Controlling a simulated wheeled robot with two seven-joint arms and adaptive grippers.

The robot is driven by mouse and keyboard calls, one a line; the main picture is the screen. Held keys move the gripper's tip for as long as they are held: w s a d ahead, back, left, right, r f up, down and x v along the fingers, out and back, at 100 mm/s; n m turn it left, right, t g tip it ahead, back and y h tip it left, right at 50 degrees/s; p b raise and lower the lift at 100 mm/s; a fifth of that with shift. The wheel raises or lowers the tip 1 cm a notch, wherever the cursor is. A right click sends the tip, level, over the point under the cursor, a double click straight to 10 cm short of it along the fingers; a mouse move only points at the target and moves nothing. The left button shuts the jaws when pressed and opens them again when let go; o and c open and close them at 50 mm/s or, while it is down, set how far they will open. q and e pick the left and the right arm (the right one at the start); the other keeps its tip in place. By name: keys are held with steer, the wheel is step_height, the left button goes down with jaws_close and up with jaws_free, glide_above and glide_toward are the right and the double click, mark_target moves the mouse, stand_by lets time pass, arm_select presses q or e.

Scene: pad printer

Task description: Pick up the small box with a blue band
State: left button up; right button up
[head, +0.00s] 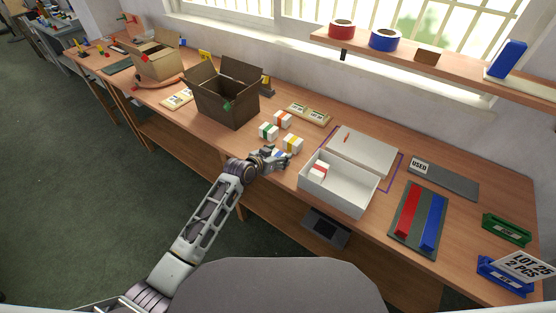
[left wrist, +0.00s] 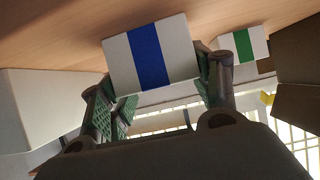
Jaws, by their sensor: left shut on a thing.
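The small white box with a blue band (left wrist: 150,55) is between the two fingers of my left gripper (left wrist: 155,82) in the left wrist view. The fingers are shut on its sides. In the head view my left gripper (head: 276,158) is low over the table's front part, and the blue-banded box is mostly hidden by it. I cannot tell whether the box is clear of the table top. My right gripper is not in view.
Small boxes with green (head: 268,132), orange (head: 283,118) and yellow (head: 292,143) bands stand close behind the gripper. An open white box (head: 345,203) on the right holds a red-banded box (head: 319,171). A brown carton (head: 228,104) stands at back left.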

mark_target(278, 155)
arm_select(q)
steer(key=shift+r, duration=0.5)
step_height(278, 155, up, 8)
steer(key=shift+f, duration=0.1)
steer(key=shift+r, duration=0.6)
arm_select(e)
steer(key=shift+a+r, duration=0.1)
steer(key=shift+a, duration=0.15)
